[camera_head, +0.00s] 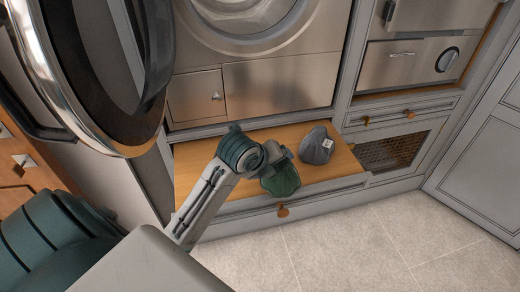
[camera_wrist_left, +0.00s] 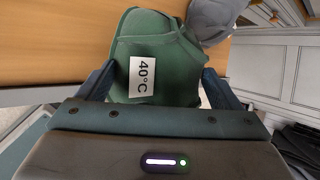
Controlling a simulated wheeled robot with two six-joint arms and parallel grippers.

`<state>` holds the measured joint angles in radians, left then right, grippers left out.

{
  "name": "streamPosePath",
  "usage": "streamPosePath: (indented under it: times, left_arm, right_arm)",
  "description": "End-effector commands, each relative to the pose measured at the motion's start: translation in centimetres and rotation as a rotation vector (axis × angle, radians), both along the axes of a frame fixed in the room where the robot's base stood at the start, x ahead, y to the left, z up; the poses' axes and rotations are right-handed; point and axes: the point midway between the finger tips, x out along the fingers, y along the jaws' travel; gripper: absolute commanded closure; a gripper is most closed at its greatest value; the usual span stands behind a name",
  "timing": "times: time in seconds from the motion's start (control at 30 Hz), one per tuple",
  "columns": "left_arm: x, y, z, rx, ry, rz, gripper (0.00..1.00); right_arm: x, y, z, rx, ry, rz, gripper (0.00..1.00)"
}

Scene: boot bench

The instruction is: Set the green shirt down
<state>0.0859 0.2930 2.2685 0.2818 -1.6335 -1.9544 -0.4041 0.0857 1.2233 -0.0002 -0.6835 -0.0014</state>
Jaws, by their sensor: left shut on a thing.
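The green shirt (camera_head: 281,180) is a bunched, folded bundle at the front edge of the wooden shelf (camera_head: 340,163). In the left wrist view the green shirt (camera_wrist_left: 160,50) carries a white label (camera_wrist_left: 143,77) reading 40°C. My left gripper (camera_head: 276,158) is shut on the shirt, one finger on either side of it. Part of the shirt is hidden behind the gripper. Whether the shirt touches the shelf I cannot tell. My right gripper is not in view.
A washing machine (camera_head: 278,88) with an open round door (camera_head: 95,75) stands behind. A drawer knob (camera_head: 283,211) sticks out below the shelf. Bare wood shows at both shelf ends.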

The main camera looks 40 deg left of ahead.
Motion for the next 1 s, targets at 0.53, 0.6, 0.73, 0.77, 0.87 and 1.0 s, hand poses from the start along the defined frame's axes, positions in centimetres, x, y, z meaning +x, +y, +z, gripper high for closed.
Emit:
streamPosePath:
  times: [0.53,0.6,0.73,0.77,0.87,1.0]
  left_arm:
    - [7.0,9.1,-0.9,0.000,-0.001,0.003,0.41]
    - [7.1,9.3,-1.0,-0.001,-0.001,0.002,0.41]
    - [7.1,9.3,-2.3,-0.002,0.003,0.002,0.41]
    - [7.0,9.3,-2.7,-0.002,0.003,0.002,0.41]
    - [7.0,9.3,-4.1,-0.003,0.003,0.003,0.41]
    - [7.1,9.3,-4.6,0.001,-0.002,0.001,0.41]
  right_arm:
    - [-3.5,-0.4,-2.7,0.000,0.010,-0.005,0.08]
    - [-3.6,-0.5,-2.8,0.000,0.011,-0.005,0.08]
    - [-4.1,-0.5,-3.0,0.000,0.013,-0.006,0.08]
    - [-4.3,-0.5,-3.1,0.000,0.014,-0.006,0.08]
    - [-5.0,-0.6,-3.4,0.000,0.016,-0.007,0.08]
    - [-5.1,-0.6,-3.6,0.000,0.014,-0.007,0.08]
